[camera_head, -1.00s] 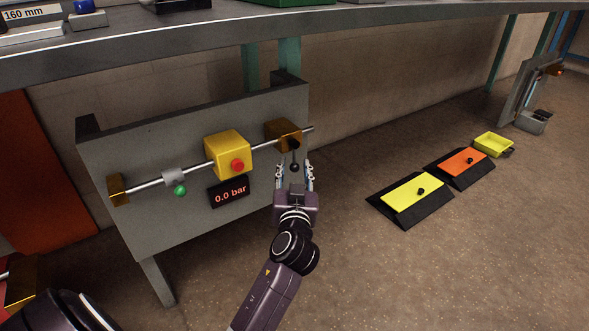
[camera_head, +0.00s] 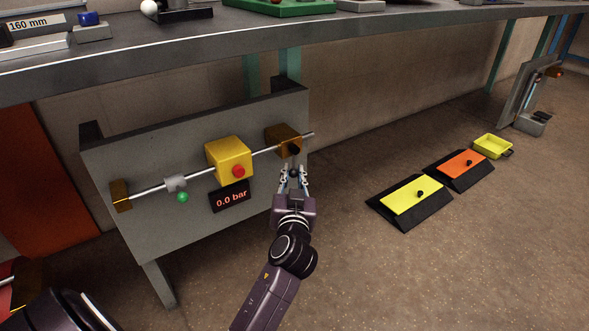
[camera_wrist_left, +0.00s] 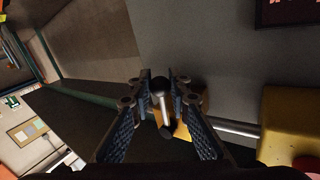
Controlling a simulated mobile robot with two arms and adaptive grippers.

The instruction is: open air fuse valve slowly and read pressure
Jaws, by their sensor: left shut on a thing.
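The air fuse valve appears to be the bronze block (camera_head: 281,137) at the right end of the pipe on the grey panel (camera_head: 150,150). Its short lever hangs down to a black knob (camera_head: 294,173). My left gripper (camera_head: 295,180) is below the block, with its fingers closed on the lever's knob end. The left wrist view shows the lever (camera_wrist_left: 163,108) between the fingers (camera_wrist_left: 160,95). The pressure display (camera_head: 230,196) reads 0.0 bar in red. My right gripper is not in view.
A yellow box (camera_head: 228,157) with a red button sits mid-pipe, left of the valve. A grey fitting with a green knob (camera_head: 182,197) is further left. A workbench (camera_head: 200,43) overhangs the panel. Yellow (camera_head: 411,195) and orange (camera_head: 460,162) plates lie on the floor to the right.

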